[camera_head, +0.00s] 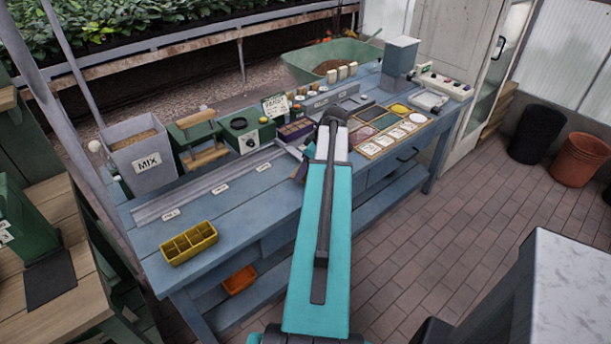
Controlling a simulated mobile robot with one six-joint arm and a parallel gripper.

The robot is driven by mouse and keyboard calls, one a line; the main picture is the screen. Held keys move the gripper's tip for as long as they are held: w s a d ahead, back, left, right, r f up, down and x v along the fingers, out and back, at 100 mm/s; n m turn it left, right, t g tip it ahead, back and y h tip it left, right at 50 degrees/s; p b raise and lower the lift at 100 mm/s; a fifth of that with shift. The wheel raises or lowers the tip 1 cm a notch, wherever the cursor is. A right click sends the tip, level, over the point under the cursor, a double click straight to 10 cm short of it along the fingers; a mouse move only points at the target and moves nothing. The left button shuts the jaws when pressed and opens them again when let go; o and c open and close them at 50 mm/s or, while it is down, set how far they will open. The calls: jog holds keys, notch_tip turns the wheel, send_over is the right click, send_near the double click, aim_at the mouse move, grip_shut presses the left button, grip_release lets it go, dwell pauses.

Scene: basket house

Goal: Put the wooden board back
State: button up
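A light wooden board (207,156) sits in a green frame (190,127) on the blue workbench, between the grey MIX bin and the green box with a dial. I cannot tell whether this is the task's board. A flat wooden tray (371,150) with cream labels and coloured compartments lies on the bench right of my arm. My teal arm link rises through the middle of the picture and covers part of the bench. A grey part near my gripper (299,165) shows just left of the arm; its fingers are not clear, and I see nothing held.
The blue bench (248,208) has clear room at its front left. A yellow divided tray (188,243) stands there. The MIX bin (141,155) and green dial box (248,130) stand behind. A marble-topped block (575,285) is at lower right; brick floor lies open between.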

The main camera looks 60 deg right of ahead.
aim_at(306, 174)
jog(key=shift+f, duration=0.1)
jog(key=shift+f+p, duration=0.7)
jog(key=shift+f, duration=0.95)
jog(key=shift+f, duration=0.15)
jog(key=o, duration=1)
jog(key=shift+o, duration=0.2)
jog(key=shift+r, duration=0.25)
jog(key=b+v, duration=0.2)
jog(key=v, duration=0.9)
jog(key=shift+s+r+b, duration=0.15)
jog(key=shift+r+b, duration=0.15)
jog(key=shift+r, duration=0.1)
